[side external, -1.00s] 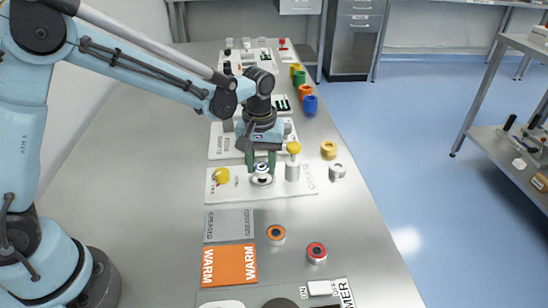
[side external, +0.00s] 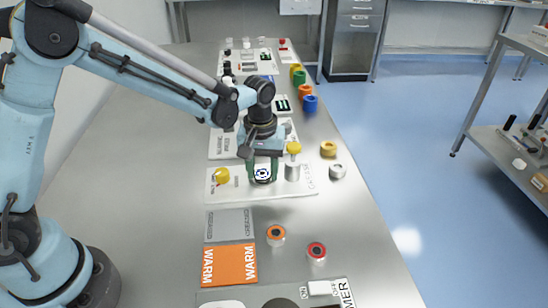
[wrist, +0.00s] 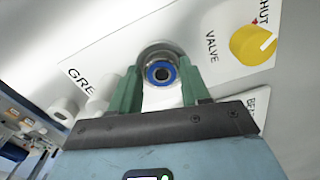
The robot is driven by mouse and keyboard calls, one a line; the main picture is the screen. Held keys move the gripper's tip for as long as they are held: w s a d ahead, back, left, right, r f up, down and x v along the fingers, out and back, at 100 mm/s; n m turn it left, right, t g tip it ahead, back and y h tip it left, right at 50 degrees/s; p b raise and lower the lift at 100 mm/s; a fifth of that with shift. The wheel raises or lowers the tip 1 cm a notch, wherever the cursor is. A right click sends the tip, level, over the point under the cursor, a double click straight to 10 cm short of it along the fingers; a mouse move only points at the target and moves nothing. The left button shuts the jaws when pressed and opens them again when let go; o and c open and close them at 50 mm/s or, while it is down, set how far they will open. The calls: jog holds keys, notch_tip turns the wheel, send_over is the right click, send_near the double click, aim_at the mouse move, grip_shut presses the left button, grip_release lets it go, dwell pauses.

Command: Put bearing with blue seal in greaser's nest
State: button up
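The bearing with the blue seal (wrist: 161,73) shows a blue ring, a dark bore and a metal outer rim in the wrist view. It sits between the green fingers of my gripper (wrist: 160,84), which close on its sides. In the side view the bearing (side external: 262,174) is low at the white greaser board (side external: 222,191), my gripper (side external: 263,171) reaching down around it. The greaser's nest (wrist: 154,48) shows as a grey rounded rim behind the bearing; whether the bearing is fully seated is hidden.
A yellow valve knob (wrist: 252,45) is right of the nest in the wrist view. A yellow-topped post (side external: 293,165) stands close beside my gripper. Orange-sealed (side external: 276,235) and red-sealed (side external: 317,252) bearings lie in front, near grey (side external: 230,225) and orange (side external: 229,265) mats.

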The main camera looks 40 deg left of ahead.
aim_at(262, 174)
jog(key=shift+o, duration=0.7)
jog(key=shift+s+a, duration=0.15)
jog(key=shift+a, duration=0.05)
notch_tip(262, 174, up, 13)
jog(key=s+a+m+t, duration=0.3)
jog(key=s, duration=0.3)
jog(key=s+a+m+t, duration=0.3)
jog(key=s+t, duration=0.1)
jog(key=s, duration=0.3)
jog(key=shift+s+a+f, duration=0.25)
jog(key=shift+a+f, duration=0.05)
dwell(0.9)
